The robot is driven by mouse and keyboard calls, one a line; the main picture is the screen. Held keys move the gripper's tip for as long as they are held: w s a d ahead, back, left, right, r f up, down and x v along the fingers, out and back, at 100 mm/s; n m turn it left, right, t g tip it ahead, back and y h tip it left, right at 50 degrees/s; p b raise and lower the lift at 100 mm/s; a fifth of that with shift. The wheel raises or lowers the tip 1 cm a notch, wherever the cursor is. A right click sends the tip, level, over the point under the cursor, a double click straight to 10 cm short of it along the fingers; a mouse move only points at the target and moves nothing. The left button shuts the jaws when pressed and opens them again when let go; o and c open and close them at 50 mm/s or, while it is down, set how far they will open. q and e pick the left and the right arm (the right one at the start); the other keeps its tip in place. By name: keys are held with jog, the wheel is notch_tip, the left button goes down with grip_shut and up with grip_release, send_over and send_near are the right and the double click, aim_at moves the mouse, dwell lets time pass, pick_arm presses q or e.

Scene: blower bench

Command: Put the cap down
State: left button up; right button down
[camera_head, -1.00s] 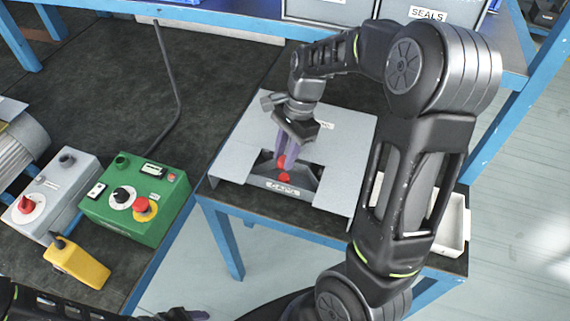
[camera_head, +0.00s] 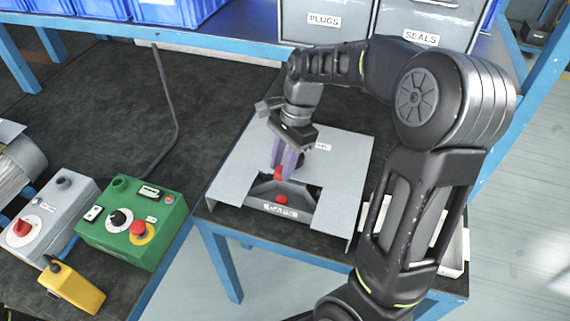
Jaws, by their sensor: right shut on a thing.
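My right gripper (camera_head: 284,160) points down over the grey sheet-metal station (camera_head: 240,165) on the bench. Its purple fingers are shut on a small red cap (camera_head: 279,172). The cap is above the dark recess in the station, whose front strip bears lettering. A second red piece (camera_head: 281,199) shows just below it, near the front of the recess. I cannot tell whether the held cap touches anything. My left gripper does not show.
A green control box (camera_head: 130,225) with an emergency stop, a grey switch box (camera_head: 50,215) and a yellow pendant (camera_head: 72,290) stand at left. Bins labelled PLUGS (camera_head: 325,20) and SEALS (camera_head: 422,38) are at the back. A white tray (camera_head: 455,255) sits at right, partly hidden by my arm.

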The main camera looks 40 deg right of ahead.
jog(key=w+a+n, duration=0.2)
jog(key=n, duration=0.1)
jog(key=w+a+f+n+g+h, duration=0.1)
jog(key=w+a+n, duration=0.1)
jog(key=n, duration=0.2)
jog(key=w+a+n+g, duration=0.1)
jog(key=w+a+n, duration=0.1)
jog(key=w+n, duration=0.1)
jog(key=shift+a+f+h, duration=0.3)
jog(key=shift+a, duration=0.1)
jog(key=w+a+n, duration=0.1)
jog(key=a+n, duration=0.1)
jog(key=w+a+f+n+h, duration=0.1)
jog(key=a+n, duration=0.1)
jog(key=n, duration=0.1)
jog(key=w+a+n+g, duration=0.1)
jog(key=a+n, duration=0.1)
jog(key=shift+w+f+n, duration=0.1)
jog(key=shift+f+n, duration=0.05)
jog(key=shift+n, duration=0.15)
